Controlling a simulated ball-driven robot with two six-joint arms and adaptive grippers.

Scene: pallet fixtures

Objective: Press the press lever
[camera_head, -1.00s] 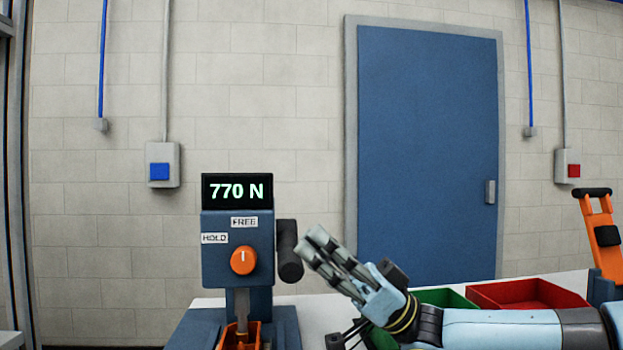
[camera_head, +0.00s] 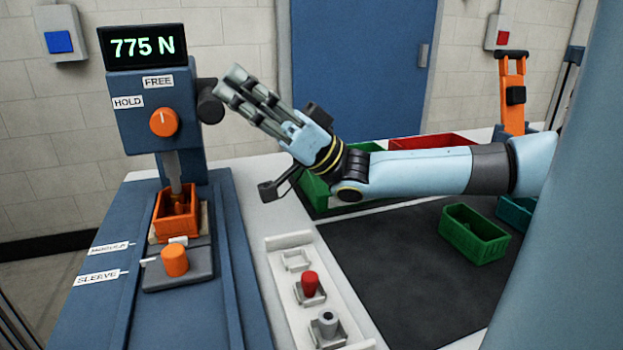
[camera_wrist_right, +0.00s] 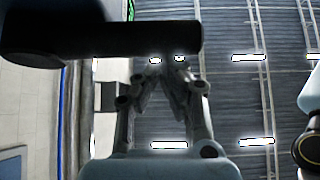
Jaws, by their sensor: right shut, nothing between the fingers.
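The blue press (camera_head: 155,95) stands at the left with a lit display (camera_head: 142,47) reading 775 N. Its press lever (camera_head: 210,101) is a dark, thick handle at the right side of the press head. My right gripper (camera_head: 236,82) is shut and empty, its fingertips right beside the lever; I cannot tell if they touch. In the wrist view the dark lever (camera_wrist_right: 120,40) crosses in front of my right gripper (camera_wrist_right: 168,62) and partly hides its fingertips. My left gripper is out of view.
Below the press ram, an orange holder (camera_head: 177,217) sits on the base. An orange knob (camera_head: 174,260) is in front of it. A white fixture strip (camera_head: 296,262) holds a red-topped peg and a grey one. Green bin (camera_head: 474,232) and red bin (camera_head: 425,144) stand right.

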